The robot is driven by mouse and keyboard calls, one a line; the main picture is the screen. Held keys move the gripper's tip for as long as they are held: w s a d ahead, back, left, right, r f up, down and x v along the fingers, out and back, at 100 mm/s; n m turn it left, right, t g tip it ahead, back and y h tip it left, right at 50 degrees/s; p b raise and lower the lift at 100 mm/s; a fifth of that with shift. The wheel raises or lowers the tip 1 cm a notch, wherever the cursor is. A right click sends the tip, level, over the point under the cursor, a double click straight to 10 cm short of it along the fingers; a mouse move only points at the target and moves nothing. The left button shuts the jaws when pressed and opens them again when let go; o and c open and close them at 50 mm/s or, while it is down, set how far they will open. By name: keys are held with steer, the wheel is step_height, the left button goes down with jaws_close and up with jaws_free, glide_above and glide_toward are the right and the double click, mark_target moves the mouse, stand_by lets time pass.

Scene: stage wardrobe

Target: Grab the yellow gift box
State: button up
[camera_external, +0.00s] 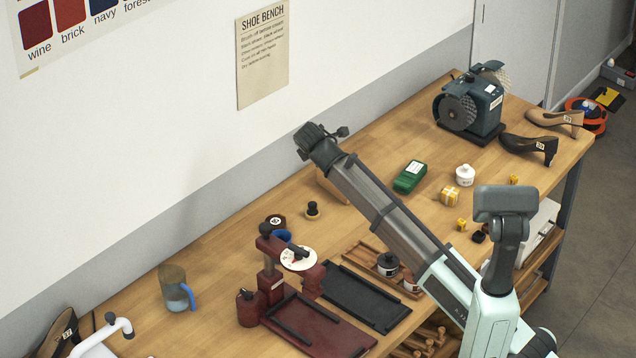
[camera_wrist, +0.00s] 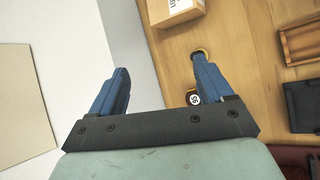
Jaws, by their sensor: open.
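The yellow gift box (camera_external: 450,197) is a small yellow cube with a pale ribbon. It sits on the wooden bench in the external view, right of my arm and clear of it. It is not visible in the wrist view. My gripper (camera_wrist: 160,68) shows two blue fingers spread apart with nothing between them. It is in the air near the wall side of the bench, away from the gift box. In the external view my arm reaches up and left, and the blue fingers cannot be clearly made out there.
Near the gift box are a green device (camera_external: 410,177), a white jar (camera_external: 465,175) and a smaller yellow block (camera_external: 462,224). A grinder (camera_external: 470,106) and shoes (camera_external: 530,147) stand farther back. A red press (camera_external: 270,285) and dark tray (camera_external: 365,297) are nearer. A labelled box (camera_wrist: 174,10) shows ahead.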

steer(key=w+d+m+g+y, duration=0.15)
steer(key=w+d+m, duration=0.25)
steer(key=d, duration=0.8)
steer(key=w+d+m+g, duration=0.3)
steer(key=w+d, duration=0.2)
steer(key=d, duration=0.8)
steer(key=s+d+r+m+g+y, duration=0.1)
steer(key=d+r+m+y, duration=0.15)
steer(key=d, duration=0.85)
steer(key=d+r+m+y, duration=0.1)
steer(key=d+r+m, duration=0.25)
steer(key=d, duration=0.75)
glide_toward(451, 191)
steer(key=x, duration=1)
steer(key=shift+f, duration=0.3)
steer(key=shift+c, duration=0.2)
steer(key=c, duration=1)
